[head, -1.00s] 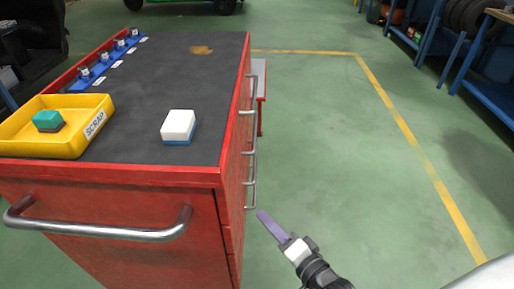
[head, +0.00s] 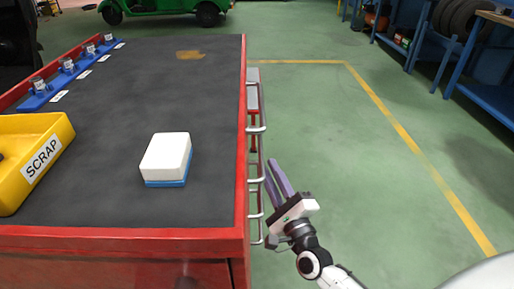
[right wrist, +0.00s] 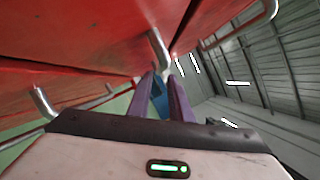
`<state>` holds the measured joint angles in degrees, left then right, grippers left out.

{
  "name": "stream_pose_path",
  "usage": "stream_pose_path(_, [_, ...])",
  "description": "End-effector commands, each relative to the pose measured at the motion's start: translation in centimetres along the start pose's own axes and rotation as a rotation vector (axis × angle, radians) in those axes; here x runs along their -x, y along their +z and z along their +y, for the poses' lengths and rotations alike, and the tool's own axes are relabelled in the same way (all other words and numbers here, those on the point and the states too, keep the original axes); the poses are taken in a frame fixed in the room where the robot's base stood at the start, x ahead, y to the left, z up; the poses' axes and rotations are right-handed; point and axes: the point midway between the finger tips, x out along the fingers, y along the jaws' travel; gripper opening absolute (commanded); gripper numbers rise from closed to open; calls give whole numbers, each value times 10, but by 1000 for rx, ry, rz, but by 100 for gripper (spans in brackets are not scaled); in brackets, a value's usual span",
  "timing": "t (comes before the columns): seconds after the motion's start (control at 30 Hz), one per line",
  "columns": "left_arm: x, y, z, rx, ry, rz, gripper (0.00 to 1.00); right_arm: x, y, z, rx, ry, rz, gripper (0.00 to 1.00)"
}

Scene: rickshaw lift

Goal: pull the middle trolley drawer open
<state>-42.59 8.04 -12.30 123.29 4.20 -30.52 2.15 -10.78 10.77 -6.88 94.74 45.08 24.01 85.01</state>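The red trolley (head: 130,240) stands at left in the head view, its drawer side facing right. Several metal drawer handles (head: 262,130) stick out from that side, one above another; which one is the middle drawer's is hard to tell. My right gripper (head: 272,165) is just right of the handles, its two purple fingers apart and empty. In the right wrist view the fingers (right wrist: 160,78) point at a bent metal handle end (right wrist: 160,48) on a red drawer front (right wrist: 80,40). Contact cannot be told. The drawers look closed. My left gripper is out of view.
On the trolley's dark top are a yellow SCRAP bin (head: 60,128), a white block with a blue base (head: 167,158) and a blue rack (head: 70,72). Green floor to the right is clear up to blue shelving (head: 480,60). A green vehicle (head: 165,10) stands behind.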

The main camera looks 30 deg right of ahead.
Motion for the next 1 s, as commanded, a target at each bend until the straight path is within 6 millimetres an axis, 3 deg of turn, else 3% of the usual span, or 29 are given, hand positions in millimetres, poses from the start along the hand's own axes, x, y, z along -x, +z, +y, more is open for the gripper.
stream_pose_path(0.2, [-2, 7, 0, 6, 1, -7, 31, -43, 0, 0, 0, -4, 0, 19])
stream_pose_path(0.4, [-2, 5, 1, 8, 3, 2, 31, -70, 0, 0, 1, -2, -1, 19])
stream_pose_path(0.8, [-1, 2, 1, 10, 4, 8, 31, -78, 0, 0, 1, 1, 0, 19])
stream_pose_path(0.93, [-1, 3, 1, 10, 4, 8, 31, -78, 0, 0, 1, 1, 0, 0])
stream_pose_path(1.0, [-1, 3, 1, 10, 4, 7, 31, -78, 0, 0, 1, 1, 0, 0])
